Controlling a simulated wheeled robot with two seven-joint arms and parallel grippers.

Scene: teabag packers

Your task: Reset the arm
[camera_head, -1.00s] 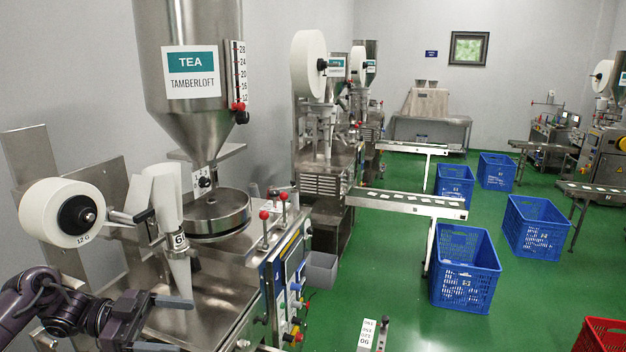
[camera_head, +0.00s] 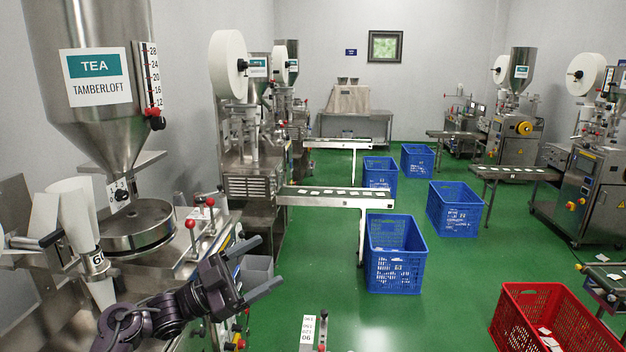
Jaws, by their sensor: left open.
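My left arm comes in from the lower left, dark purple and black. My left gripper (camera_head: 268,260) is open with its two grey fingers apart and pointing to the right. Nothing is between the fingers. It is in front of the near tea machine's right side and hides part of its control panel. My right gripper is not in view.
The near tea machine has a steel hopper (camera_head: 95,120), a round steel plate (camera_head: 138,222) and red-knobbed levers (camera_head: 190,224). A grey bin (camera_head: 257,268) lies behind the gripper. A blue crate (camera_head: 396,270) and red crate (camera_head: 520,315) stand on open green floor.

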